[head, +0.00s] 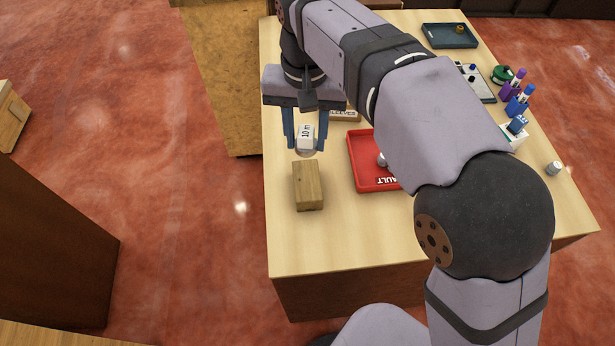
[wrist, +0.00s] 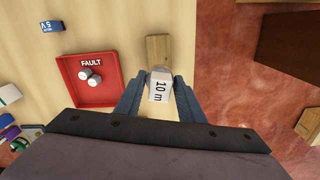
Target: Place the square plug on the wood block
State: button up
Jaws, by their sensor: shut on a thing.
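My gripper (head: 306,146) is shut on the square plug (head: 306,134), a white, boxy piece marked "10 m" with a rounded grey lower end. In the wrist view the plug (wrist: 160,90) sits between the two blue fingers of my gripper (wrist: 160,76). The wood block (head: 307,187) lies on the table close to the plug, on the near side in the head view. In the wrist view the plug overlaps one end of the wood block (wrist: 158,49). The plug looks raised above the table; I cannot tell its exact height.
A red FAULT tray (head: 364,174) with grey-white round pieces lies right of the block, partly hidden by my arm. A labelled wooden piece (head: 345,115) is behind. A dark tray (head: 450,44) and coloured holders (head: 517,104) stand farther right. The table left and front of the block is clear.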

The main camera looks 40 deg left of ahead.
aim_at(307, 179)
jog(key=shift+s+d+f+n, duration=0.1)
jog(key=shift+d+n, duration=0.05)
jog(key=shift+n, duration=0.5)
jog(key=shift+s+d+n, duration=0.1)
jog(key=shift+n, duration=0.55)
jog(key=shift+f, duration=0.1)
jog(key=shift+f+p, duration=1.05)
jog(key=shift+f, duration=3.85)
jog(key=shift+f, duration=0.1)
jog(key=o, duration=1.2)
notch_tip(307, 179, up, 12)
jog(key=shift+r+b, duration=0.1)
jog(key=shift+b, duration=0.75)
